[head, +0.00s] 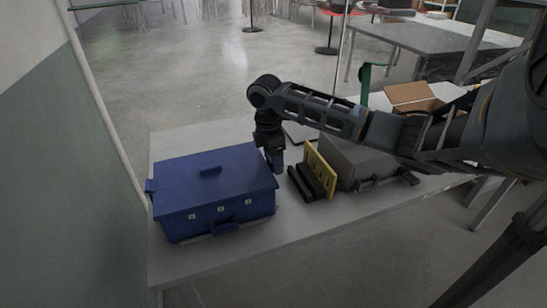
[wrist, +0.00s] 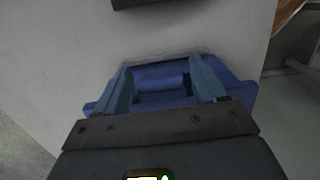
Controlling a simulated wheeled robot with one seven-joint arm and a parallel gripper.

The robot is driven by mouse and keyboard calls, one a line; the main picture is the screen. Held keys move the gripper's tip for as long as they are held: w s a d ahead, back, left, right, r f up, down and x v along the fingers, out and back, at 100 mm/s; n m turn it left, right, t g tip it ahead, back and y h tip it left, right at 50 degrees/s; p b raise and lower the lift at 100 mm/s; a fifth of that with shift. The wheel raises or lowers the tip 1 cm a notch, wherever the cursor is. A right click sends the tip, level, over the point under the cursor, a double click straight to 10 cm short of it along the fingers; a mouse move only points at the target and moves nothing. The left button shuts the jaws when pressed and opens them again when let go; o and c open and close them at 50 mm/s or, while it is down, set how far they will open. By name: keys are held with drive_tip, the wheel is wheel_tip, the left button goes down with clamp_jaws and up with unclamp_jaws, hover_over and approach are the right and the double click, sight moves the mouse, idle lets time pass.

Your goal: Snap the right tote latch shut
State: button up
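The blue tote (head: 190,178) stands on the table with its lid resting on top. A latch (head: 150,186) juts from its left side, and another blue part (head: 225,227) juts from its front. My gripper (head: 275,162) points down at the tote's right side and hides the right latch in the head view. In the wrist view my gripper (wrist: 163,82) has its two blue fingers apart. A blue latch-like part (wrist: 160,84) shows between them. I cannot tell whether the fingers touch it or whether the latch is fastened.
On the table (head: 300,226) right of the tote lie black bars (head: 301,184), a yellow frame (head: 321,172) and a grey case (head: 352,160). An open cardboard box (head: 410,97) is farther back. A wall (head: 60,130) stands at the left.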

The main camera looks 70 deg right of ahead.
drive_tip(key=shift+o, duration=0.9)
drive_tip(key=shift+w+a+r+b, duration=0.15)
drive_tip(key=shift+r+b, duration=0.05)
drive_tip(key=shift+r, duration=1.75)
drive_tip(key=shift+w+a+r+b, duration=0.1)
drive_tip(key=shift+w+r+b, duration=0.05)
drive_tip(key=shift+r, duration=1.8)
